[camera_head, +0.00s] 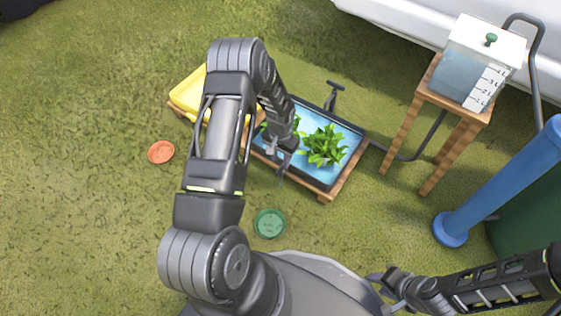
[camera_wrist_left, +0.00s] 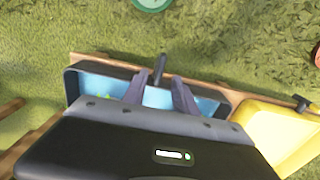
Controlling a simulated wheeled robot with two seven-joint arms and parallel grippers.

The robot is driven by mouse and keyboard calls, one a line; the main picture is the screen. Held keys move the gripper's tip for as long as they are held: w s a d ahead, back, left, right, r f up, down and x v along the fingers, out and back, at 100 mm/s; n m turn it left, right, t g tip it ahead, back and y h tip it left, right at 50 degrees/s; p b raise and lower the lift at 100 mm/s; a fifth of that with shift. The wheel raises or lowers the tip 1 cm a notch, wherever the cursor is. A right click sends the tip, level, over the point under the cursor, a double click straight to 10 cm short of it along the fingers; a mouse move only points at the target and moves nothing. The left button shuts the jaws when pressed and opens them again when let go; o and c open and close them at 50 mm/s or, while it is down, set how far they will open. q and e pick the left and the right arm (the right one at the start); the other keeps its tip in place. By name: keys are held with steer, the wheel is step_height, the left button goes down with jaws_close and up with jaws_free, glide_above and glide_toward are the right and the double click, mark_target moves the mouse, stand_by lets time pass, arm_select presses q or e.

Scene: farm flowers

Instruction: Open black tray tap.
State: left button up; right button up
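The black tray (camera_head: 350,167) sits on a wooden stand and holds blue water and green plants. It also shows in the left wrist view (camera_wrist_left: 71,86). Its black tap (camera_wrist_left: 160,68) sticks out over the front edge. In the head view the tap (camera_head: 283,175) is partly covered by my left gripper (camera_head: 279,153). In the left wrist view my left gripper (camera_wrist_left: 159,88) is open above the tray, its two fingers apart on either side of the tap's line. Whether they touch it I cannot tell. My right gripper (camera_head: 380,291) is low at the right, its fingers apart and empty.
A yellow tray (camera_head: 187,92) stands left of the black one, with its own tap (camera_wrist_left: 302,103). A green disc (camera_head: 270,223) and an orange disc (camera_head: 161,152) lie on the grass. A water tank (camera_head: 470,75) on a wooden stool and a blue post (camera_head: 500,185) are at right.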

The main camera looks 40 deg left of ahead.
mark_target(281, 167)
arm_select(q)
step_height(281, 167, up, 3)
steer(key=shift+r+p, duration=0.15)
steer(key=shift+p, duration=0.25)
